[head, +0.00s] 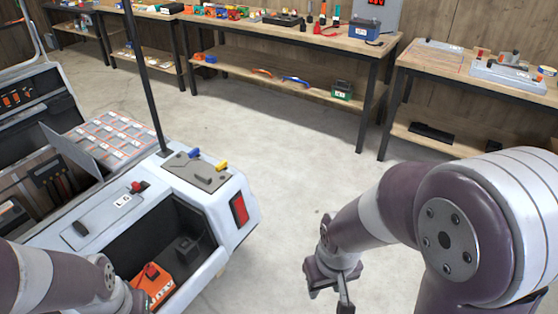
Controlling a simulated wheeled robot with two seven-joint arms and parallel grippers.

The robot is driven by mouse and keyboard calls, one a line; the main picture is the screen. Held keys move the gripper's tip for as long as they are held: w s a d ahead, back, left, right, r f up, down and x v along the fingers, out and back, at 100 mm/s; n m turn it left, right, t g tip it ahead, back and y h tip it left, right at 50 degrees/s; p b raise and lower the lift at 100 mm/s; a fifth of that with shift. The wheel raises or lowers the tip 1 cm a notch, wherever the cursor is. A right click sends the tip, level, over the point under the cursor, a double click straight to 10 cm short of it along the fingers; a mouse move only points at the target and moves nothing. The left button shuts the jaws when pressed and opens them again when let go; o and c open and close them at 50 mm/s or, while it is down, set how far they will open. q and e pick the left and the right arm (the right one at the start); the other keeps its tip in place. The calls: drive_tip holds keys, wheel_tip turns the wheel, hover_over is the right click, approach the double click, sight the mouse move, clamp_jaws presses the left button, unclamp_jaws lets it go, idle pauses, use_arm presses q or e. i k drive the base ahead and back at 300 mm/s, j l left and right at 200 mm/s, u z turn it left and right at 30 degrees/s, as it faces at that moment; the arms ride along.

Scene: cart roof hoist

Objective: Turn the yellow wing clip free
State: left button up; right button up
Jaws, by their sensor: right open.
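The yellow wing clip (221,165) sits at the right edge of a grey plate (183,170) on top of the white cart (225,200). A blue wing clip (195,153) sits at the far edge of the same plate. My right gripper (330,291) is open and empty, low over the floor to the right of the cart and well apart from the yellow clip. Its fingertips are partly cut off by the bottom edge. My left arm comes in at the bottom left over the cart's near side, and its gripper does not show.
A dark pole (145,80) rises from the cart top left of the plate. An open bay holds an orange battery (153,287). Workbenches (290,35) with tools and small parts stand along the wall. The floor (300,150) between cart and benches is clear.

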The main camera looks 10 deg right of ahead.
sight(222, 165)
drive_tip(key=i+l+u, duration=0.1)
drive_tip(key=i+l, duration=0.15)
drive_tip(key=i, duration=0.15)
drive_tip(key=i+l+u, duration=0.15)
drive_tip(key=i+l, duration=0.15)
drive_tip(key=i+l+u, duration=0.1)
drive_tip(key=i+l, duration=0.25)
drive_tip(key=i+l+u, duration=0.15)
drive_tip(key=i+l, duration=0.25)
drive_tip(key=i+l+u, duration=0.1)
drive_tip(key=i+l, duration=0.25)
drive_tip(key=i+l+u, duration=0.15)
drive_tip(key=i+l, duration=0.2)
drive_tip(key=l, duration=0.15)
drive_tip(key=i+l+u, duration=0.1)
drive_tip(key=i+l, duration=0.15)
drive_tip(key=l, duration=0.2)
drive_tip(key=i+l+u, duration=0.15)
drive_tip(key=i+l, duration=0.15)
drive_tip(key=l, duration=0.2)
